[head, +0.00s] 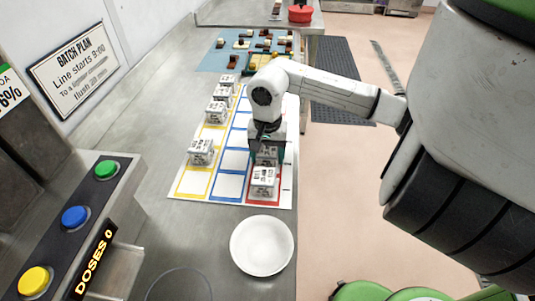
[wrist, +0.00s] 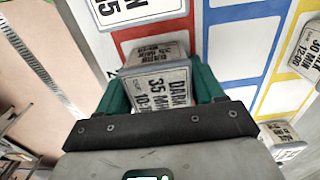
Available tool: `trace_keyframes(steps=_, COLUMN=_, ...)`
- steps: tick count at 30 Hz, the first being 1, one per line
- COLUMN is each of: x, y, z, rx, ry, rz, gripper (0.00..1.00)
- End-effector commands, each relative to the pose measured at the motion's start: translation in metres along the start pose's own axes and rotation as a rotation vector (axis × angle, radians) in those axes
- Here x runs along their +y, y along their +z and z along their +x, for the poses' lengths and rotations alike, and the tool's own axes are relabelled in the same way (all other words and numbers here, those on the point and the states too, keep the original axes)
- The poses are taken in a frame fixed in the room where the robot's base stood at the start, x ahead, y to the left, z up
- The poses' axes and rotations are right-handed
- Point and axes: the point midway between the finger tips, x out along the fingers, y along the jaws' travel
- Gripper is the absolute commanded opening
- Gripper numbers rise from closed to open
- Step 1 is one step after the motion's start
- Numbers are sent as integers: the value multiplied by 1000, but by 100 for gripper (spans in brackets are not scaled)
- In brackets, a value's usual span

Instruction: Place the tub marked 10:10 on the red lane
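In the wrist view my gripper (wrist: 162,82) has its green fingers closed on both sides of a white tub (wrist: 160,92). Its label reads DARK, 35 MIN and 10:, with the last digits partly cut off. In the head view my gripper (head: 267,150) is over the red lane (head: 287,188), the right lane of the white mat, with the tub (head: 267,158) partly hidden below it. I cannot tell whether the tub touches the mat. Another tub (head: 264,184) stands in the red lane's front cell, just in front of the held one.
Several tubs stand along the yellow lane (head: 193,184) at left. The blue lane (head: 228,186) shows empty cells. A white bowl (head: 262,246) stands in front of the mat. A blue mat (head: 212,60) with chocolate pieces lies behind. A button panel (head: 92,205) is at left.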

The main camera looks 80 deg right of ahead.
Motion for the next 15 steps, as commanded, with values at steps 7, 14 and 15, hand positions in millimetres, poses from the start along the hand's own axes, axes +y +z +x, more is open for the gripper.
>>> trace_keyframes(steps=7, x=0, y=0, z=-1, rx=0, ry=0, rz=0, gripper=91)
trace_keyframes(steps=14, x=0, y=0, z=-1, rx=0, ry=0, rz=0, gripper=91)
trace_keyframes(steps=15, x=0, y=0, z=-2, rx=0, ry=0, rz=0, gripper=91)
